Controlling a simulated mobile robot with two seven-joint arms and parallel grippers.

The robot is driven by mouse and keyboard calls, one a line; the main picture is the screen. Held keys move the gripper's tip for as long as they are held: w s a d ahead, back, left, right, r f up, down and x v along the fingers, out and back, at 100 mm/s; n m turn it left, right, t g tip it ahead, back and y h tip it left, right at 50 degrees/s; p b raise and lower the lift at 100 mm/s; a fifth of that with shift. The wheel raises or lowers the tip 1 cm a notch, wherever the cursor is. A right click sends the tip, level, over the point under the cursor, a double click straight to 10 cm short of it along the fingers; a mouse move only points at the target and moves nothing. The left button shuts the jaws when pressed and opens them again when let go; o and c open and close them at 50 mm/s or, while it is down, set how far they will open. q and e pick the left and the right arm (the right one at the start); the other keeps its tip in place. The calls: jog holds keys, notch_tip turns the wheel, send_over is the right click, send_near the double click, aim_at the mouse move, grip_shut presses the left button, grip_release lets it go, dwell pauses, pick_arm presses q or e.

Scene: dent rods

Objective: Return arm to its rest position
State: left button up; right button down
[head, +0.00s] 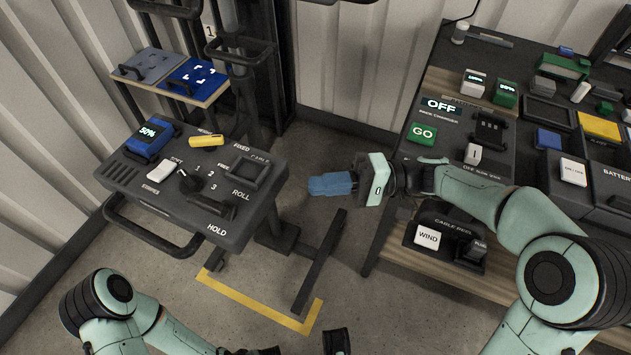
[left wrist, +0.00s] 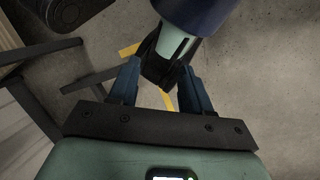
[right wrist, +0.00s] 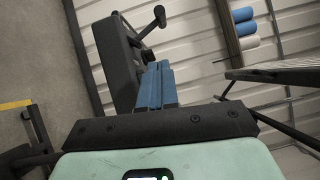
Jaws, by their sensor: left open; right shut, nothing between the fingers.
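My right arm (head: 484,190) reaches left across the front of the right-hand bench. My right gripper (head: 330,185) is shut and empty, in the air over the gap between the console and that bench. Its blue fingers (right wrist: 157,85) lie together in the right wrist view, with a dark panel behind them. My left arm (head: 135,322) is low at the bottom left of the head view, where its fingers do not show. In the left wrist view my left gripper (left wrist: 158,72) is open, with a teal and dark part of my own body beyond its fingers.
The dark console (head: 236,229) with a blue 50% block (head: 150,139) and yellow piece (head: 206,141) stands left. A yellow floor line (head: 255,300) lies below.

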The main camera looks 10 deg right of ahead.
dwell(0.4)
jog(key=s+f+m+g+h+p, duration=0.1)
jog(key=s+f+m+h+p, duration=0.2)
jog(key=f, duration=0.9)
jog(key=s+f+m+h+p, duration=0.2)
jog(key=f+h, duration=0.3)
jog(key=f, duration=0.6)
pick_arm(q)
notch_tip(320, 180, up, 13)
jog(key=p, duration=0.8)
jog(key=shift+w+f+g, duration=0.2)
jog(key=shift+g, duration=0.2)
pick_arm(e)
jog(key=s+d+f+n+h, duration=0.2)
jog(key=s+f+h, duration=0.5)
jog(key=s+f, duration=0.7)
jog(key=shift+s+d+f+n+g, duration=0.35)
jog(key=shift+s+d, duration=0.35)
jog(key=shift+s, duration=0.7)
